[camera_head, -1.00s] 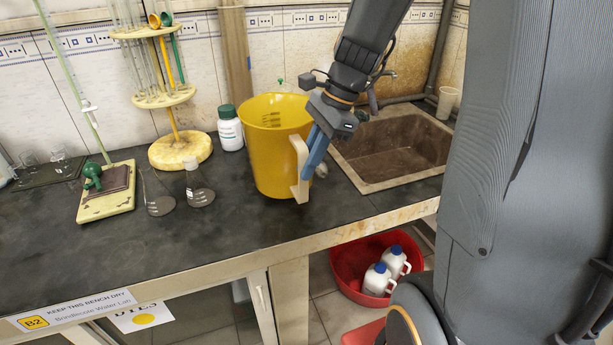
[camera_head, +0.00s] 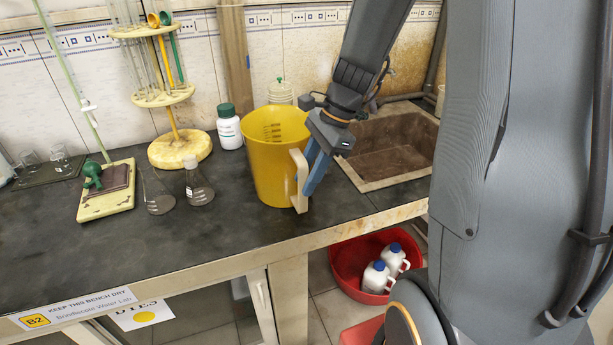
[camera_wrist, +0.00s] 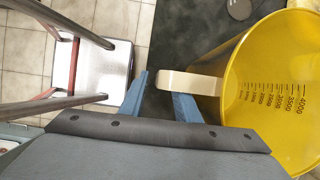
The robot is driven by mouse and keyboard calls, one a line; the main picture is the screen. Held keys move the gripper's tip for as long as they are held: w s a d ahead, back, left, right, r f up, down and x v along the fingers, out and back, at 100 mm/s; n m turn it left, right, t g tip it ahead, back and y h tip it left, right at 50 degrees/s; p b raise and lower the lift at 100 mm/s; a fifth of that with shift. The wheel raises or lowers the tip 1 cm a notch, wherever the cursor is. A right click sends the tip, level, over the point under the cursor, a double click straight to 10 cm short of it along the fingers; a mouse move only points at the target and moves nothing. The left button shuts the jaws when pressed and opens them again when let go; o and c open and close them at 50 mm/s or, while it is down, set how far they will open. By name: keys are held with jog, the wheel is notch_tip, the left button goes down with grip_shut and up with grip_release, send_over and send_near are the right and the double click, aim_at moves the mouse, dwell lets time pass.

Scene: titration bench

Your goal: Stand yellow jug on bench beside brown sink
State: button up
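The yellow jug (camera_head: 270,160) stands upright on the dark bench (camera_head: 120,240), just left of the brown sink (camera_head: 395,150). Its cream handle (camera_head: 299,182) faces right and toward the bench's front edge. My gripper (camera_head: 311,183) is at the handle, pointing down. In the wrist view, my gripper (camera_wrist: 160,90) has its blue fingers apart, with the end of the handle (camera_wrist: 185,82) between them and a gap beside the left finger. The handle hides part of the right finger. The jug's inside (camera_wrist: 285,70) shows a printed scale and looks empty.
A white bottle with a green cap (camera_head: 229,128) and a pale bottle (camera_head: 281,93) stand behind the jug. A red basin (camera_head: 345,262) with white jugs is below the bench. The bench front-left is clear.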

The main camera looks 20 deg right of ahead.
jog(key=b+v, duration=0.2)
jog(key=v, duration=1)
jog(key=shift+r, duration=0.2)
jog(key=shift+a, duration=0.1)
